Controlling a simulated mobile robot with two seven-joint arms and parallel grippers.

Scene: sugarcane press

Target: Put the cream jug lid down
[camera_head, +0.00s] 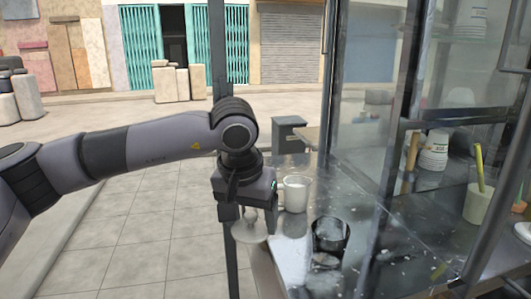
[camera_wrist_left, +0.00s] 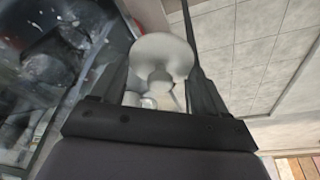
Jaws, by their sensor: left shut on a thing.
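My left gripper (camera_head: 249,212) is shut on the knob of the cream jug lid (camera_head: 249,231), a pale round disc. It holds the lid at the left edge of the metal counter; I cannot tell whether the lid touches anything. In the left wrist view the lid (camera_wrist_left: 163,55) shows between the two fingers (camera_wrist_left: 158,95). A white jug (camera_head: 296,194) with a handle stands on the counter just right of the gripper, its top uncovered. My right gripper is not in view.
A dark metal pot (camera_head: 330,237) stands on the counter (camera_head: 290,255) right of the lid. A glass panel (camera_head: 370,130) in a metal frame rises behind. A cream cup with sticks (camera_head: 478,203) and stacked cups (camera_head: 434,150) stand at the right. A thin post (camera_head: 218,60) stands behind the gripper.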

